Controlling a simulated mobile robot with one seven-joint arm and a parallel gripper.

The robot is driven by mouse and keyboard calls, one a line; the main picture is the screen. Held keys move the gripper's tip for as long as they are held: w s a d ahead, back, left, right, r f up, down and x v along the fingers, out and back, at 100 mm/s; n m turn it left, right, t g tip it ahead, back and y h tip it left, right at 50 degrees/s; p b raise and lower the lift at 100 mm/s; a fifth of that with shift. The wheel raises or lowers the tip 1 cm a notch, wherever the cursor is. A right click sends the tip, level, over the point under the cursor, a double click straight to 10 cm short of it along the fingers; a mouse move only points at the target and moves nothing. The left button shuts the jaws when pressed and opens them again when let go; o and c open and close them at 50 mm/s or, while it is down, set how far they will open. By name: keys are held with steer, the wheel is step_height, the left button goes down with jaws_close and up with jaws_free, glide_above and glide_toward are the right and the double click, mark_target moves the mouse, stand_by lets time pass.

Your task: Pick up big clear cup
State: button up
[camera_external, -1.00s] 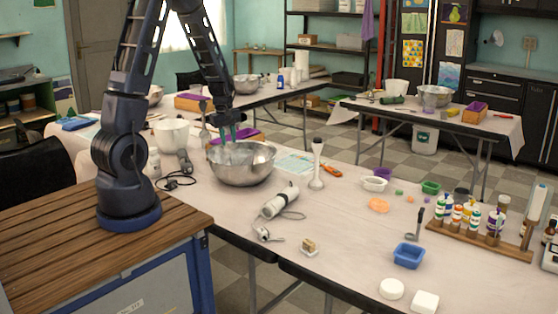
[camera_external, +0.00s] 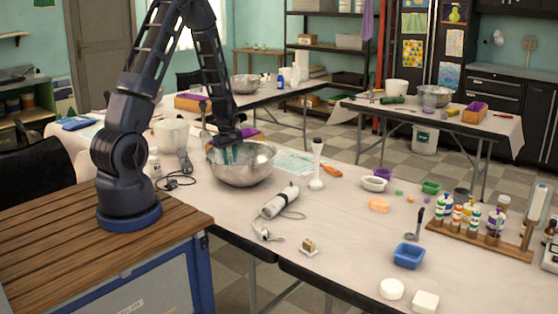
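My gripper (camera_external: 231,154) points down into a large metal bowl (camera_external: 248,176) on the near table. Its teal fingertips are below the level of the bowl's far rim, toward the left of the bowl. The fingers are small and dark against the bowl, so their opening cannot be told. I cannot make out a big clear cup for certain. The gripper hides part of the bowl's inside. A whitish, translucent-looking tub (camera_external: 172,135) stands left of the bowl, apart from my gripper.
A white corded tool (camera_external: 279,203) lies in front. A grey corded tool (camera_external: 185,164) is at left. A blue tray (camera_external: 408,256) and a rack of bottles (camera_external: 480,238) are farther right.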

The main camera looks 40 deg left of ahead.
steer(key=shift+w+d+f, duration=0.1)
steer(key=shift+f, duration=1)
steer(key=shift+w+d+f, duration=0.1)
steer(key=shift+f, duration=0.95)
jaws_close()
